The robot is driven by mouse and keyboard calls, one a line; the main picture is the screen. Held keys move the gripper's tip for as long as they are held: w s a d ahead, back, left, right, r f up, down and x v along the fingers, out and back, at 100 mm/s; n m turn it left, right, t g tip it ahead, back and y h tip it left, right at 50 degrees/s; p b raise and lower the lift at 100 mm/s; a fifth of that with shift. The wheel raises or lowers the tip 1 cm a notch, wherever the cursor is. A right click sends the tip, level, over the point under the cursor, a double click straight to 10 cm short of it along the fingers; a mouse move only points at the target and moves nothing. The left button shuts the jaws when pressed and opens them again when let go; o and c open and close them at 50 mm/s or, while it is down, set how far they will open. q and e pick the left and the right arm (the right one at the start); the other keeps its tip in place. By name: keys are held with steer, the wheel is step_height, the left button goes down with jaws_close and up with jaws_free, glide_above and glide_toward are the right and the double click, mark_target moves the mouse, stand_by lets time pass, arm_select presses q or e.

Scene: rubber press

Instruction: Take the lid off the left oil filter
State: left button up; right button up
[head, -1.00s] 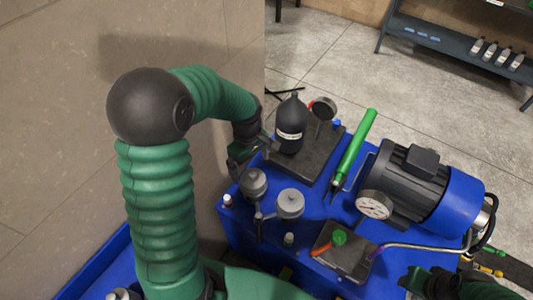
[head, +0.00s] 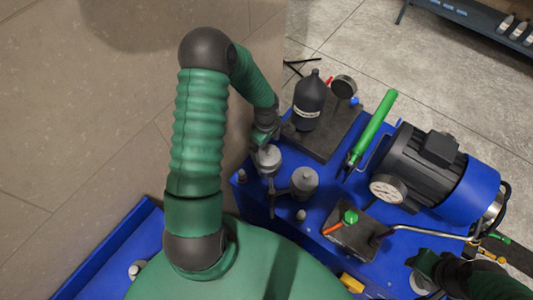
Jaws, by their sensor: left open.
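The left oil filter (head: 268,158) is a grey cylinder with a rounded grey lid on the blue machine, next to the similar right oil filter (head: 305,181). Its lid appears to be on. My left arm bends over from the left, and my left gripper (head: 275,137) is open just behind the left filter's lid. I cannot tell whether its fingers touch the lid. My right gripper (head: 428,264) is low at the right, near the machine's front edge; its fingers are too dark and small to read.
A black oil bottle (head: 309,102) stands on the dark plate behind the filters. A beige wall is close on the left.

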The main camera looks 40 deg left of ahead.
mark_target(268, 156)
arm_select(q)
steer(key=shift+f, duration=0.8)
steer(key=shift+d+f, duration=0.15)
steer(key=shift+f, duration=0.2)
steer(key=shift+d+r, duration=0.15)
steer(key=shift+d, duration=0.7)
steer(key=shift+c, duration=0.4)
steer(key=shift+d, duration=0.1)
steer(key=shift+c, duration=2.5)
steer(key=shift+a, duration=0.6)
steer(key=c, duration=0.7)
arm_select(e)
steer(key=shift+s+d+r, duration=0.1)
steer(key=shift+d, duration=0.8)
arm_select(q)
steer(key=shift+d, duration=0.1)
